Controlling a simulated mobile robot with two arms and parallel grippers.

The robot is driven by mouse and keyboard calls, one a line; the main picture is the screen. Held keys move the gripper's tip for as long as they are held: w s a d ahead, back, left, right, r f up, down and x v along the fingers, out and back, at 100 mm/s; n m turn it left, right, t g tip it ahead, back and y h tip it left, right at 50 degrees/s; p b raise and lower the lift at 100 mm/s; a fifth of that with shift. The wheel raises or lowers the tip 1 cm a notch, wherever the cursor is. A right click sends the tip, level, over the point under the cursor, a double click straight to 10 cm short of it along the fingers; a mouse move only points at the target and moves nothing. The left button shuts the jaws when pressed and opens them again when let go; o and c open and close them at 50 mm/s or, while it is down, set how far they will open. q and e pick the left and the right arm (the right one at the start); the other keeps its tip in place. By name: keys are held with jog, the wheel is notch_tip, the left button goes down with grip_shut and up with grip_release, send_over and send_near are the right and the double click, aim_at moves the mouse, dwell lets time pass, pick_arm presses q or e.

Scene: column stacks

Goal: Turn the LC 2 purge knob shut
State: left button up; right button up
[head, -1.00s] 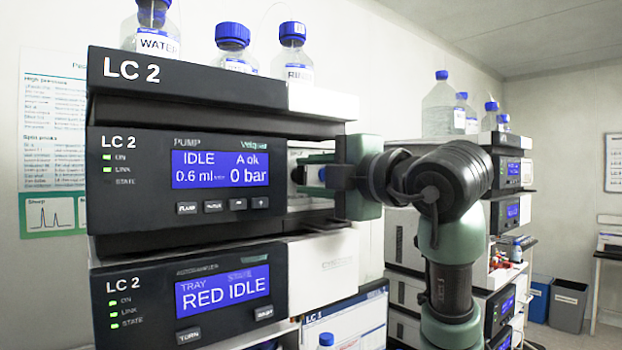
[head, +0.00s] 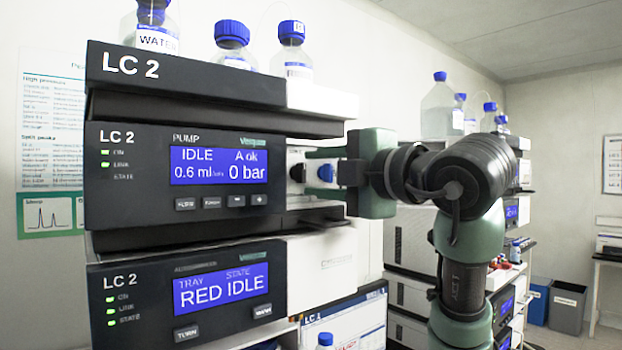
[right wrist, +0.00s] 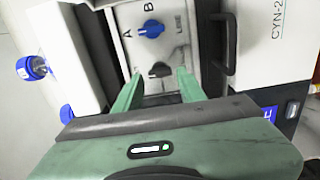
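The LC 2 pump (head: 130,200) has a lit blue display reading IDLE, A ok and 0 bar. The blue purge knob (head: 326,172) is on the pale panel right of the display. In the right wrist view the knob (right wrist: 152,29) sits by the letters A and B and the word LINE, its grip lying roughly sideways in the picture. My right gripper (right wrist: 158,78) is open, its two green fingers apart and empty, with the knob beyond the tips and not touching. In the head view the right gripper (head: 345,172) is just right of the knob. My left gripper is not in view.
A black handle (right wrist: 226,50) stands out close to the right of the knob in the right wrist view. The autosampler (head: 130,310) is below the pump. Blue-capped bottles (head: 232,45) stand on top. Another instrument stack (head: 510,215) stands behind my right arm.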

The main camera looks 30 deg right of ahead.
jog(key=s, duration=0.1)
jog(key=s+b, duration=0.1)
jog(key=s, duration=0.3)
jog(key=shift+s+d, duration=0.2)
jog(key=shift+d, duration=0.05)
dwell(0.3)
